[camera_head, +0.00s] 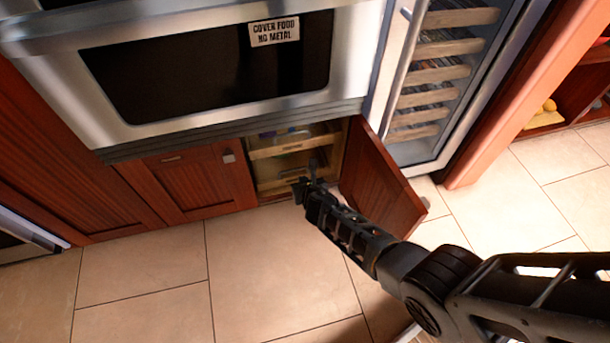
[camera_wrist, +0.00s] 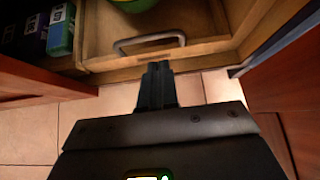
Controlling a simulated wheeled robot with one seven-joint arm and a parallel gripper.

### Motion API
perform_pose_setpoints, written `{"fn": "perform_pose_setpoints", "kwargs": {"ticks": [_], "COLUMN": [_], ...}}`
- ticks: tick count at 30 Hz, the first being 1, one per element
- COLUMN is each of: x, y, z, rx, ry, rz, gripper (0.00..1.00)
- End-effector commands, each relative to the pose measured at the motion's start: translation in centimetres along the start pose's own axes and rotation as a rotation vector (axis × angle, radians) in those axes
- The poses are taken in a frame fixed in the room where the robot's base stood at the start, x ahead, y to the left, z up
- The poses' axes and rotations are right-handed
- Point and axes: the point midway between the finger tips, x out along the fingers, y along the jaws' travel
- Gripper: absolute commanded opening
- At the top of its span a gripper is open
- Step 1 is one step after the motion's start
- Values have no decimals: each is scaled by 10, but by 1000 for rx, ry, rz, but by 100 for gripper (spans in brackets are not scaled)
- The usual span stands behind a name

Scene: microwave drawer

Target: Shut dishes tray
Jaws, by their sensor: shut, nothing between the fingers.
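A light wooden pull-out tray (camera_wrist: 205,50) with a grey bar handle (camera_wrist: 150,43) is in the wrist view, with part of a green dish (camera_wrist: 135,4) at its top edge. In the head view, an upper wooden tray (camera_head: 290,148) and a lower one (camera_head: 277,183) sit inside the open cabinet; I cannot tell which is the dishes tray. My gripper (camera_head: 307,186) is shut and empty at the cabinet opening. In the wrist view its fingertips (camera_wrist: 157,70) are just below the handle in the picture; contact with the tray front is unclear.
A red-brown cabinet door (camera_head: 378,185) stands open right of the trays. A closed cabinet door (camera_head: 200,182) is to the left. The microwave (camera_head: 210,70) is above, and a wine cooler (camera_head: 435,75) is at right. The tiled floor (camera_head: 150,265) in front is clear.

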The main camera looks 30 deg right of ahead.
Motion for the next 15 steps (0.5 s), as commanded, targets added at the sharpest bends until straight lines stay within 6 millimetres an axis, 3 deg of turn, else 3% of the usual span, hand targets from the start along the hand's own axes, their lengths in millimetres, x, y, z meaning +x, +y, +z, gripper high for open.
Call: {"fn": "perform_pose_setpoints", "kwargs": {"ticks": [15], "x": [-77], "y": [0], "z": [3], "rx": [0], "ry": [1], "rz": [0], "gripper": [0]}}
